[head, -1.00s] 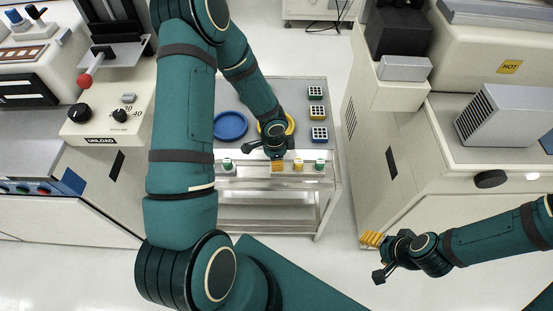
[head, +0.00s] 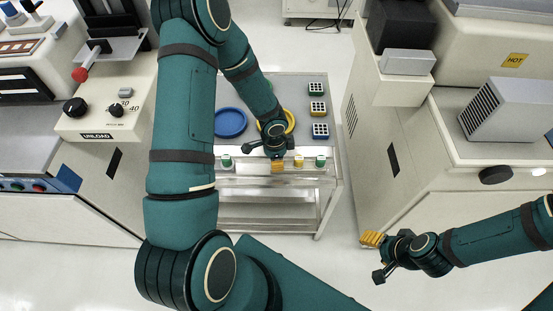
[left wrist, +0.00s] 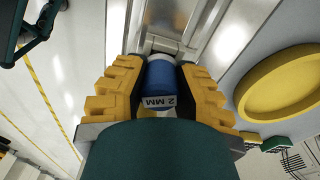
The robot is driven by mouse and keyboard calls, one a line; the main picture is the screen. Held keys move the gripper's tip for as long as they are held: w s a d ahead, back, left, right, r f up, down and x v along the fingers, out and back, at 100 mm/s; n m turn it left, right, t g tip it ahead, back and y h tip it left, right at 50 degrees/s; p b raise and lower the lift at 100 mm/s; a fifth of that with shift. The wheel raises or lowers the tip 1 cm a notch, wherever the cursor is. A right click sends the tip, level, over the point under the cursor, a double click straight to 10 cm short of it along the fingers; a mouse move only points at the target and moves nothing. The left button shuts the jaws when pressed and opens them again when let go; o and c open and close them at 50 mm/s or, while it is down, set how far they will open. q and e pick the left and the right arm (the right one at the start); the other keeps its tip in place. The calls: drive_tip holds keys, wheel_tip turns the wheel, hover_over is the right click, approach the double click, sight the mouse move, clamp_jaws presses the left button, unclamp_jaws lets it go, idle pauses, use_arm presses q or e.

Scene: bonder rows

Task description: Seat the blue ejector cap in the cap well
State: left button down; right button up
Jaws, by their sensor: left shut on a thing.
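My left gripper (head: 278,164) is over the near edge of the cart in the head view. In the left wrist view its yellow ribbed fingers (left wrist: 160,88) are shut on the blue ejector cap (left wrist: 165,78), which has a white band reading "2 MM". The cap's far end is close to a bright metal strip; I cannot tell whether they touch. In the head view the held cap is hidden. My right gripper (head: 371,239) is at the lower right, away from the cart, and its finger opening is unclear. I cannot make out the cap well.
The cart (head: 333,165) carries a blue dish (head: 231,122), a partly hidden yellow dish (head: 291,119) and small green, yellow and blue gridded blocks (head: 320,130) at right. Green-and-white (head: 227,162) and yellow (head: 298,161) pieces stand along its near edge. Machines flank the cart on both sides.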

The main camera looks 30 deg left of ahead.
use_arm(q)
drive_tip(key=shift+f, duration=0.2)
idle(0.5)
drive_tip(key=shift+f, duration=0.25)
drive_tip(key=c, duration=0.8)
unclamp_jaws()
drive_tip(key=r, duration=1.2)
drive_tip(key=shift+s+a, duration=0.2)
drive_tip(key=shift+a, duration=0.05)
